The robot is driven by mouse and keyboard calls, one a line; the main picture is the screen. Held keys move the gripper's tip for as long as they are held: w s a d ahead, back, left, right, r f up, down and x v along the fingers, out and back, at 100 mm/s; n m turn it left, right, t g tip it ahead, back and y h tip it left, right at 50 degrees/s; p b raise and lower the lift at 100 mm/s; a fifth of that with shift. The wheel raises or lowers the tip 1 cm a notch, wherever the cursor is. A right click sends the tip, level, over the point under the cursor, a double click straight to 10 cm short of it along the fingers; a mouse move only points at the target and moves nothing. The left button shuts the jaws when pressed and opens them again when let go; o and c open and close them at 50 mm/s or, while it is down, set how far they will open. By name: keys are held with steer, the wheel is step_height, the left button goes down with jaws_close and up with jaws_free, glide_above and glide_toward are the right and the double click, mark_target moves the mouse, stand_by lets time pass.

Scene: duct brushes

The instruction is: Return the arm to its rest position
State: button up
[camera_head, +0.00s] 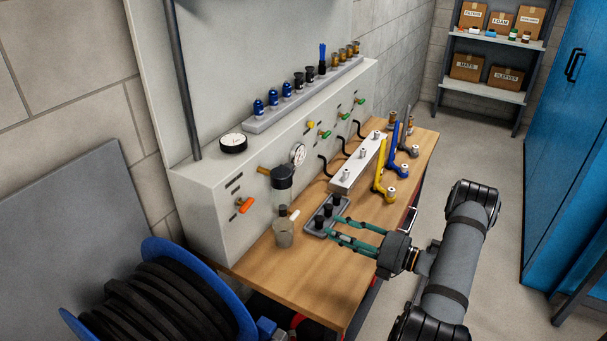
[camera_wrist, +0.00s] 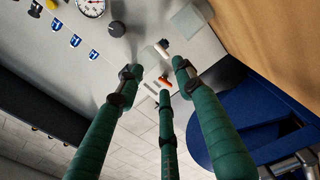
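My arm (camera_head: 456,258) reaches in from the right of the head view over the front edge of the wooden bench. My gripper (camera_head: 336,227) has long green fingers, spread apart, with their tips at or just above a small grey tray (camera_head: 318,222). In the wrist view my gripper (camera_wrist: 155,76) shows three separate fingers with nothing held between them. Contact between fingertips and tray cannot be told.
The bench (camera_head: 290,275) holds a beaker (camera_head: 283,236), a white manifold (camera_head: 357,166) and yellow and blue-handled tools. A hose reel (camera_head: 165,295) is front left. A blue cabinet (camera_head: 565,140) stands right; floor between is clear.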

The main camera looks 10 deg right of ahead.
mark_target(297, 215)
steer(key=x, duration=1.1)
steer(key=shift+w+a, duration=0.25)
steer(key=shift+n, duration=0.3)
steer(key=shift+d, duration=0.1)
